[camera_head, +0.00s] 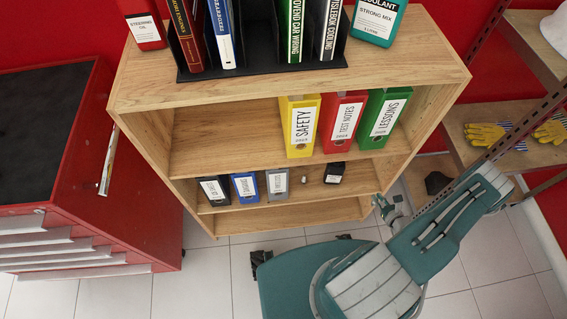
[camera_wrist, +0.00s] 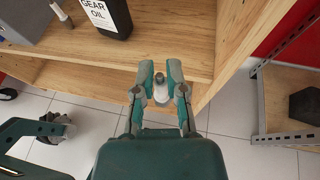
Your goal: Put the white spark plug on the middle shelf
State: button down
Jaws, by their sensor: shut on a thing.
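The wooden shelf unit (camera_head: 290,95) stands ahead of me. My gripper (camera_wrist: 161,88) is shut on a small white spark plug (camera_wrist: 161,96), held upright between the fingertips with its grey end up. In the head view my gripper (camera_head: 388,207) is at the lower right front of the unit, and the plug shows only as a small pale spot. The shelf with the small binders (camera_head: 325,191) lies below the one with large binders. A second small pale plug-like piece (camera_head: 304,180) stands there, also seen in the wrist view (camera_wrist: 60,12).
A black gear oil bottle (camera_head: 334,173) stands on the small-binder shelf, with a grey binder (camera_head: 277,183) farther left. Free board lies right of the bottle. A red tool cabinet (camera_head: 80,170) is left; a rack (camera_head: 470,115) with gloves is right.

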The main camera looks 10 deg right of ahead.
jog(key=shift+w+d+f, duration=0.15)
jog(key=shift+d, duration=0.1)
jog(key=shift+w+r+x, duration=0.15)
jog(key=shift+r+x, duration=0.3)
jog(key=shift+x, duration=2.5)
jog(key=shift+w+r+x, duration=0.2)
jog(key=shift+r+x, duration=0.2)
jog(key=shift+x, duration=2.6)
jog(key=shift+w+r+x, duration=0.15)
jog(key=shift+r+x, duration=0.3)
jog(key=shift+x, duration=2.5)
jog(key=shift+d, duration=0.2)
jog(key=c, duration=0.7)
grip_release()
